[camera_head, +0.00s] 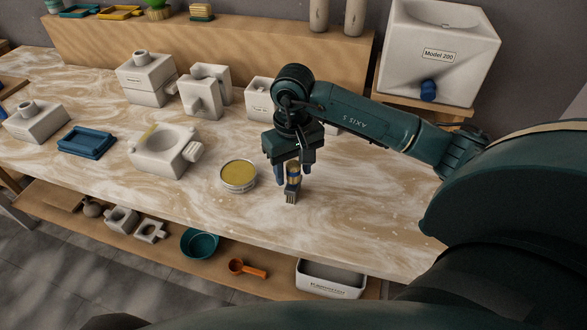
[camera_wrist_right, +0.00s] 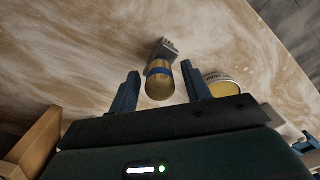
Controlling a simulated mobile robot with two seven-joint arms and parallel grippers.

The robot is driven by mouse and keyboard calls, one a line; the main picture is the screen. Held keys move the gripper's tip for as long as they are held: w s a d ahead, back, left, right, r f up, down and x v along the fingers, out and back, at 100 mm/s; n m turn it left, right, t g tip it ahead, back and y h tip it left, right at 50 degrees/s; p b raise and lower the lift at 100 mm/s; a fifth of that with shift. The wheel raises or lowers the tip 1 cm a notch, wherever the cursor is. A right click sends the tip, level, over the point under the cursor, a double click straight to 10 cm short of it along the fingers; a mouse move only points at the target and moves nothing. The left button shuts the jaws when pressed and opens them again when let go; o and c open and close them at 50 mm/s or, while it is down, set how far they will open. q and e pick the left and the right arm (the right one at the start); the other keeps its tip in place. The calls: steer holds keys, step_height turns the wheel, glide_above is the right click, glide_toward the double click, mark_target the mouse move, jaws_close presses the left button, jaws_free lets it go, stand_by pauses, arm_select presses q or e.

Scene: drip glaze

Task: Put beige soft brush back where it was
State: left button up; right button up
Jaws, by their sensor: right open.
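The beige soft brush (camera_head: 291,196) has a tan rounded handle, a blue band and a grey bristle end. In the head view it is at the front middle of the marbled worktop, bristle end downward and nearer the front edge. In the right wrist view the brush (camera_wrist_right: 160,84) lies between the two fingers, with visible gaps on both sides. My right gripper (camera_head: 293,175) is open around the brush, its fingers pointing down; it also shows in the right wrist view (camera_wrist_right: 161,70). I cannot tell whether the brush touches the worktop. My left gripper is not in view.
White moulds (camera_head: 160,158) and a blue tray (camera_head: 86,143) are further left. A white Model 200 box (camera_head: 432,75) stands behind. The worktop (camera_head: 370,215) is clear to the right.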

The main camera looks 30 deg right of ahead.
step_height(320, 180, up, 11)
steer(key=shift+r, duration=0.15)
stand_by(0.6)
